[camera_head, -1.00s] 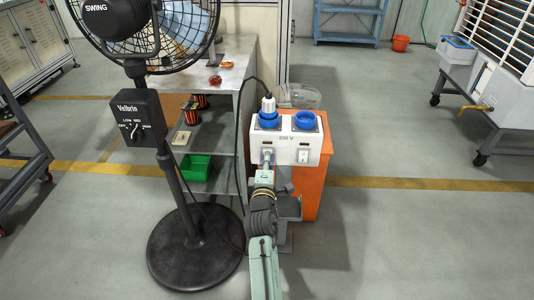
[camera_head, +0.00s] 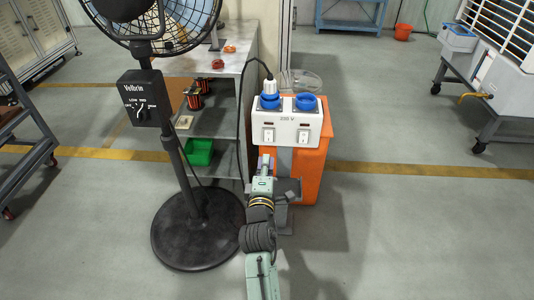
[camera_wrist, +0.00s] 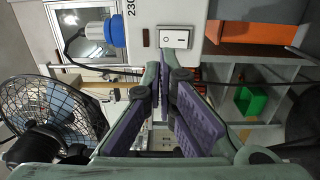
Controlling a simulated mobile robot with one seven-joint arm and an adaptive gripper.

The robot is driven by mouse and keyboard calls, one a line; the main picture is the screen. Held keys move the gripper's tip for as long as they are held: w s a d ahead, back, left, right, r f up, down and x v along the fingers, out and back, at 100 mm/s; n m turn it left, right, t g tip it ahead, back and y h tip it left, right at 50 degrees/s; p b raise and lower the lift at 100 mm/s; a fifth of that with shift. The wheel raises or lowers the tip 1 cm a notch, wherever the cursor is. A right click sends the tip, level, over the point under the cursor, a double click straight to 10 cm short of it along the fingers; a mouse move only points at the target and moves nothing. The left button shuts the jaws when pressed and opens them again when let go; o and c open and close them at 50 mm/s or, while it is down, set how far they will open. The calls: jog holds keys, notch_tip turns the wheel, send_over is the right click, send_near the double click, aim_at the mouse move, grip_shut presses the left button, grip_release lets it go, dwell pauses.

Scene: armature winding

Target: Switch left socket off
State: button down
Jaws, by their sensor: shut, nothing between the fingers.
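The white socket box (camera_head: 287,117) faces me with two blue sockets on top. The left socket (camera_head: 270,102) has a white plug (camera_head: 270,87) in it, and the right socket (camera_head: 306,102) is empty. Below the left socket is its rocker switch (camera_head: 269,135), uncovered; this switch also shows in the wrist view (camera_wrist: 176,38). The right switch (camera_head: 304,137) is on the same face. My gripper (camera_head: 265,162) is shut and empty, just below the left switch and apart from it. Its purple-padded fingers (camera_wrist: 163,75) show in the wrist view. I cannot tell the left rocker's position.
A black pedestal fan (camera_head: 198,230) stands close on the left. A grey shelf table (camera_head: 225,62) with a green bin (camera_head: 200,152) is behind it. An orange cabinet (camera_head: 312,170) is behind the box.

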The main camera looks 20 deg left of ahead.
jog(key=shift+v, duration=1.1)
jog(key=shift+r, duration=0.15)
